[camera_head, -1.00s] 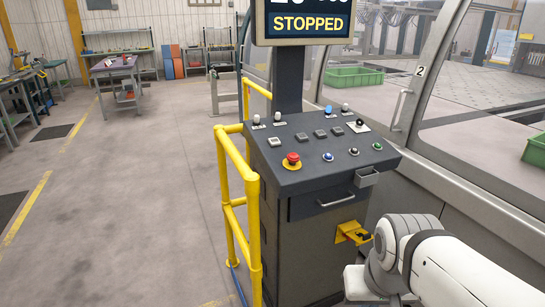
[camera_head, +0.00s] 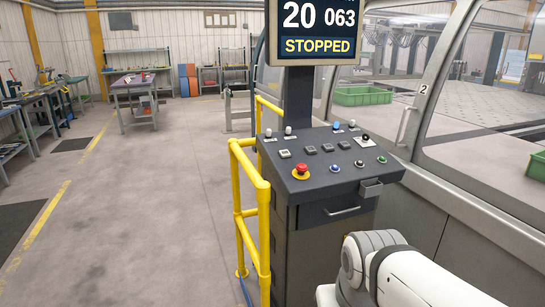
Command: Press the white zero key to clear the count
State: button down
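The sloped dark control panel (camera_head: 322,172) stands at the middle right. A pale square key (camera_head: 284,154) sits at the left of its row of keys, beside several darker grey keys (camera_head: 328,148). Their labels are too small to read, so I cannot confirm which is zero. The display (camera_head: 318,30) above reads "20 063" and "STOPPED". My white arm shows at the lower right, in front of the cabinet and below the panel. My gripper is out of view.
A red emergency-stop button (camera_head: 300,171) sits near the pale key. Round buttons and a selector (camera_head: 365,138) lie to the right. A yellow railing (camera_head: 240,195) borders the cabinet's left. A machine window frame (camera_head: 440,70) stands to the right.

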aim_at(285, 152)
jog(key=i, duration=1.5)
jog(key=u, duration=0.05)
